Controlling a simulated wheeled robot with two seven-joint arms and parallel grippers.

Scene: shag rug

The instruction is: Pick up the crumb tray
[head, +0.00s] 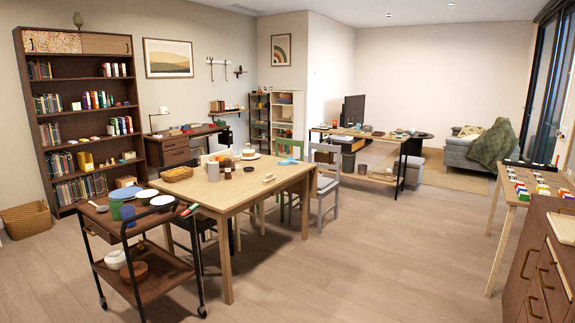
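I cannot tell which item is the crumb tray at this distance. The wooden dining table (240,188) holds a woven basket (177,174), dark jars (227,171), a plate with food (249,155), a light-blue item (289,161) and a small pale item (268,178). The cart (165,268) at the front left carries plates and a blue-green container (121,204) on top. Neither of my grippers shows in the head view.
A bookshelf (48,99) stands on the left wall, with a wicker basket (26,220) beside it. Chairs, including a grey one (327,193), stand around the table. A drawer cabinet (540,265) is at the front right. The floor (390,250) right of the table is clear.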

